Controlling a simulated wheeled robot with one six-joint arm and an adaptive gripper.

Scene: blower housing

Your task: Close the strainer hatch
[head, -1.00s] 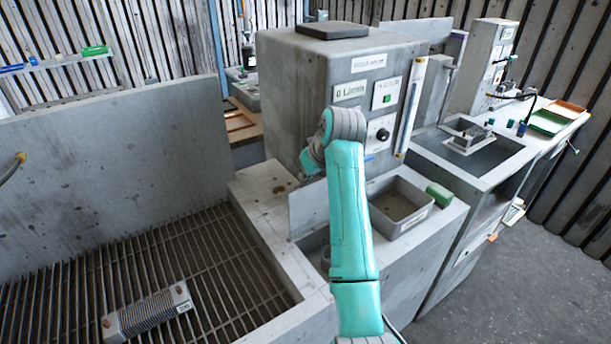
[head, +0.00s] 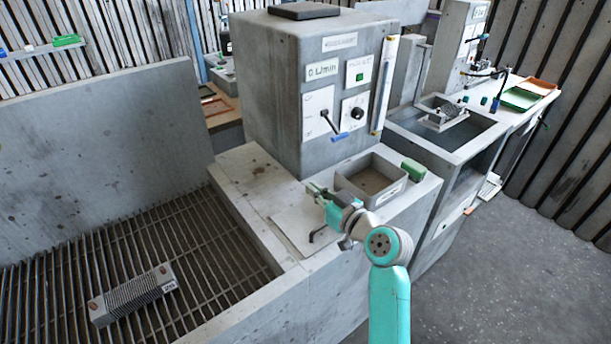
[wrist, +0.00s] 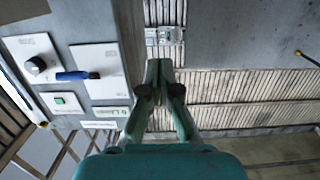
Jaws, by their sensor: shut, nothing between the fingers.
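The strainer hatch (head: 284,222) is a pale grey square plate with a dark bent handle (head: 319,234). In the head view it lies flat on the concrete ledge, left of the square basin. Its right part is partly hidden by my arm. My gripper (head: 313,188) is shut and empty, over the hatch's back right edge and near the basin. I cannot tell whether it touches the plate. In the wrist view the shut fingers (wrist: 160,66) meet at the tips with nothing between them; I cannot make out the hatch there.
The control housing (head: 270,90) rises behind the hatch, with a blue-tipped lever (head: 331,127) on its face. The open basin (head: 398,190) and a green block (head: 413,170) are to the right. A grated pit (head: 215,290) with a finned block (head: 132,296) lies left.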

